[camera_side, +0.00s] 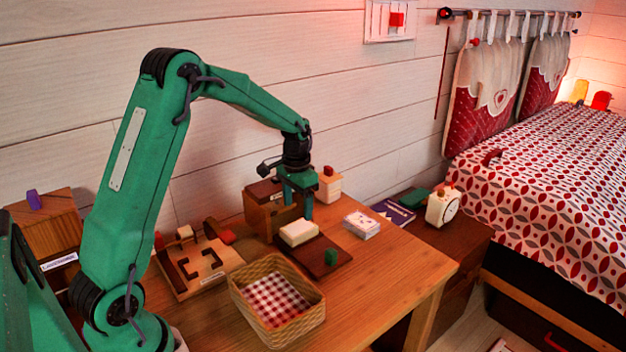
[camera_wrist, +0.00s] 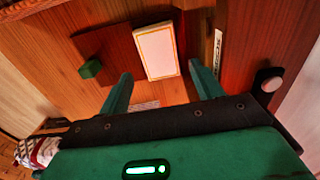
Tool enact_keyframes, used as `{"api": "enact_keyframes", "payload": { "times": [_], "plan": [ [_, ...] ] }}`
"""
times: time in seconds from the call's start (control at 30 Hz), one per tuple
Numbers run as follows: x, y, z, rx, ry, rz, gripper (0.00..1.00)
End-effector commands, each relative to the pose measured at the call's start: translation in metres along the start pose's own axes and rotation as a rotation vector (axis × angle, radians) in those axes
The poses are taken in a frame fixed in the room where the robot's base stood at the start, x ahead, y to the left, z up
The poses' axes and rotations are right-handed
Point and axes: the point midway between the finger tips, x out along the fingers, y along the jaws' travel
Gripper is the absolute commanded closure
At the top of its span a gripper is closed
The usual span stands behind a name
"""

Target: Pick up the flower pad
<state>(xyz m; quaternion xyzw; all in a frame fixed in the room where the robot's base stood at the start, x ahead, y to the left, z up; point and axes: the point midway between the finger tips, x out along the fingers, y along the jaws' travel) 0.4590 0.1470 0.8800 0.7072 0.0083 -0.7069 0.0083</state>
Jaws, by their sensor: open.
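A small white pad with dark printed marks, which looks like the flower pad (camera_side: 362,224), lies flat on the wooden table, right of my gripper in the side view. My gripper (camera_side: 297,208) points down, open and empty, above the back of the brown board. In the wrist view my gripper's two fingers (camera_wrist: 160,70) are spread apart. A cream pad with a yellow border (camera_wrist: 156,51) lies on the board beyond the fingertips. A pale printed edge (camera_wrist: 145,105) shows between the fingers, mostly hidden by the gripper body; I cannot tell whether it is the flower pad.
The brown board (camera_side: 338,266) also carries a green block (camera_side: 331,257). A wooden box (camera_side: 262,213) stands behind my gripper. A wicker basket (camera_side: 312,318) with checked cloth is in front.

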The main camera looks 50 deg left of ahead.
Motion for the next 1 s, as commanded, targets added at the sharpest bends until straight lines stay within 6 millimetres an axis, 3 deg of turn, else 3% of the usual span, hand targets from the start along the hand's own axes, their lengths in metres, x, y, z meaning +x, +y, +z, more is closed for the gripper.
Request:
{"api": "enact_keyframes", "payload": {
  "times": [0.13, 0.47, 0.8, 1.0],
  "plan": [
    [0.012, 0.000, 0.001, 0.000, -0.002, 0.001, 0.35],
    [0.019, 0.001, 0.000, 0.000, -0.002, 0.001, 0.35],
    [0.055, 0.002, -0.001, 0.000, -0.002, 0.001, 0.35],
    [0.066, 0.002, -0.001, 0.000, -0.001, 0.000, 0.35]
  ]
}}
